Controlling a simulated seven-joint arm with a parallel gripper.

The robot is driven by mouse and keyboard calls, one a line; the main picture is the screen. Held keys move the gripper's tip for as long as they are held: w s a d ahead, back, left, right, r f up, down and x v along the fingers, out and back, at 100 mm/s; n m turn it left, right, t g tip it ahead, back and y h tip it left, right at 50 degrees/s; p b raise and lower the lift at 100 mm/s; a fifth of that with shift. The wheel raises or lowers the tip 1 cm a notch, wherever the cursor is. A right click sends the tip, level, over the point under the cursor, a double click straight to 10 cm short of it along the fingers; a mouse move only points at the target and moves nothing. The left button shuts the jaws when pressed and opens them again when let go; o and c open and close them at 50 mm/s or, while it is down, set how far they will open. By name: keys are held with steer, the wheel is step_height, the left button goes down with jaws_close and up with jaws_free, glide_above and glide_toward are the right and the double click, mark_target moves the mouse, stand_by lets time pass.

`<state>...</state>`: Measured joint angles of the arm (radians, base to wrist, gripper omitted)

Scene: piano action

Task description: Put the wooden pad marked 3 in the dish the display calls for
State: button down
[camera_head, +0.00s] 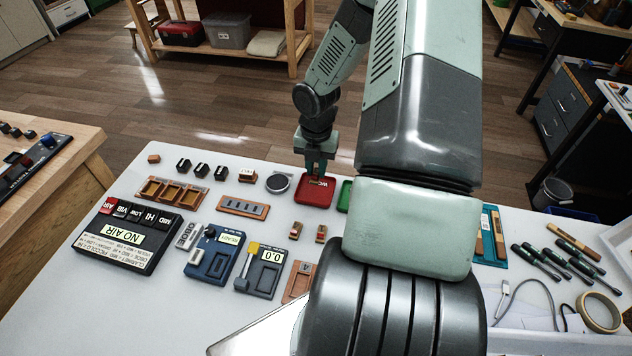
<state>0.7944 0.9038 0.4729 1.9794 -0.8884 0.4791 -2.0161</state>
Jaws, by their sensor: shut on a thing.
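My gripper (316,172) points down over the red dish (322,197), at the back of the white table. It is shut on a small wooden piece, mostly hidden between the fingers; I cannot read a 3 on it. The red dish has pale lettering inside. A green dish (345,196) stands just to its right, mostly hidden behind my arm. A black box's display (122,236) reads NO AIR. A blue device's display (230,239) seems to read READY, and a grey device's display (271,256) reads 0.0. Two small wooden pieces (295,230) (321,233) stand in front of the dish.
A round dark dish (278,182) stands left of the red dish. A slotted wooden rack (243,207), a wooden tray (172,191) and several black blocks (201,170) lie further left. Screwdrivers (537,262) and a tape roll (599,312) lie right. My arm hides the table's middle right.

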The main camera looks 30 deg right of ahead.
mark_target(316, 170)
steer(key=shift+f, duration=2.55)
steer(key=shift+f, duration=0.1)
steer(key=c, duration=1)
jaws_free()
step_height(316, 170, up, 12)
steer(key=shift+r, duration=0.15)
